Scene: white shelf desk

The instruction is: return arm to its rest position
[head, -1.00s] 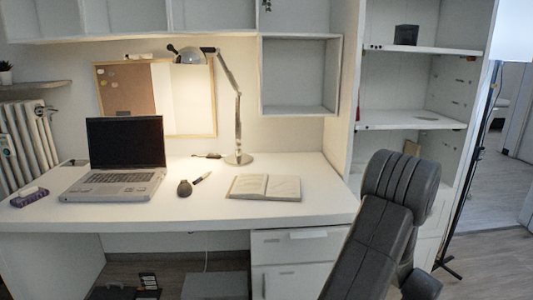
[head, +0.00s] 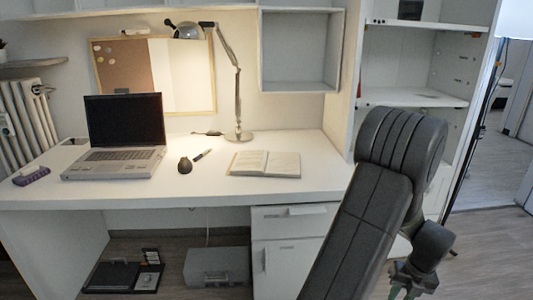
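My dark grey arm (head: 365,210) rises from the bottom edge at the right and bends at a ribbed joint in front of the white shelf unit. Its wrist hangs down at the lower right. My gripper (head: 404,291) is only partly in view at the bottom edge. Its fingers are cut off by the frame, so their opening and anything between them cannot be seen.
A white desk (head: 215,185) holds a laptop (head: 125,135), a lamp (head: 238,95), an open book (head: 264,164) and a dark mouse-like object (head: 185,165). A drawer unit (head: 293,250) stands below. A shelf unit (head: 410,98) is behind my arm. Floor shows at the far right.

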